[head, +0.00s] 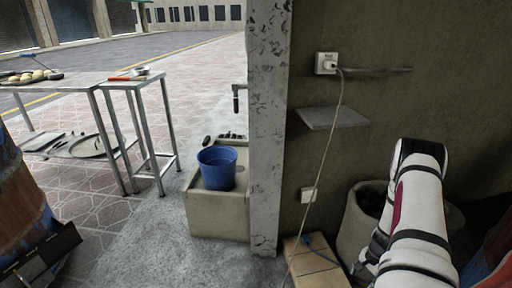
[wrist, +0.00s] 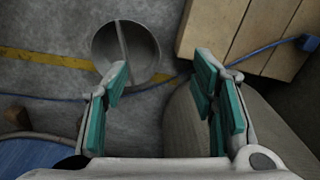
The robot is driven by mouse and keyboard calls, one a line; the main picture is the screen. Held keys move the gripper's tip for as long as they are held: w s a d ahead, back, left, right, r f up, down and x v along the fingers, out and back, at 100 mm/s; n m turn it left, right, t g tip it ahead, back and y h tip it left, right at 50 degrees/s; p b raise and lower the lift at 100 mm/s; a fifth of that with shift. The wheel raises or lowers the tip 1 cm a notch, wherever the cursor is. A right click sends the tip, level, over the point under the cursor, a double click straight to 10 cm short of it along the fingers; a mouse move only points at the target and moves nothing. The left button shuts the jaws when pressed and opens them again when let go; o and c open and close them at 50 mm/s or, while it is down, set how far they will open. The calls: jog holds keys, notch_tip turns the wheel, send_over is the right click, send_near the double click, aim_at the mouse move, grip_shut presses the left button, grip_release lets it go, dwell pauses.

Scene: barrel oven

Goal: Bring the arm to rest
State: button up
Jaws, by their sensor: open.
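My arm (head: 412,215) shows at the right of the head view, bent, with its upper part raised in front of the dark wall. My gripper (wrist: 162,75) shows in the wrist view with its two teal-padded fingers spread apart. Nothing is between the fingers. Below them lies the grey floor, with a round metal piece (wrist: 125,50) past the left fingertip and a light rounded surface under the right finger. In the head view the gripper itself cannot be made out.
A wooden box (head: 315,262) with a blue cable stands near the arm, beside a round grey container (head: 358,222). A pillar (head: 268,120) and a wall shelf (head: 332,118) are close by. A blue bucket (head: 217,170) and metal tables (head: 140,84) stand left; paving beyond is open.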

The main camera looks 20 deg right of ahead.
jog(key=w+a+r+n, duration=0.1)
jog(key=w+a+r, duration=0.25)
jog(key=r, duration=0.35)
jog(key=w+a+r+n, duration=0.2)
jog(key=w+r, duration=0.2)
jog(key=r, duration=0.4)
jog(key=w+a+r+n, duration=0.1)
jog(key=w+a+r, duration=0.25)
jog(key=r, duration=0.35)
jog(key=a+r+n+y, duration=0.1)
jog(key=a+r+n, duration=0.1)
jog(key=a+r, duration=0.55)
jog(key=a+r+n+y, duration=0.15)
jog(key=a+r, duration=0.35)
jog(key=r, duration=0.5)
jog(key=s+a+r+n+h, duration=0.1)
jog(key=s+a+r+n, duration=0.5)
jog(key=s+a+r, duration=0.8)
jog(key=s+a+r+n+h, duration=0.1)
jog(key=s+a+n, duration=0.15)
jog(key=s, duration=0.55)
jog(key=s+a+n+h, duration=0.1)
jog(key=s+a+n, duration=0.15)
jog(key=s, duration=0.65)
notch_tip(320, 180, up, 32)
jog(key=t+p, duration=0.3)
jog(key=p, duration=2.7)
jog(key=shift+w+m+t, duration=0.3)
jog(key=shift+w+m, duration=0.05)
jog(key=shift+w, duration=0.1)
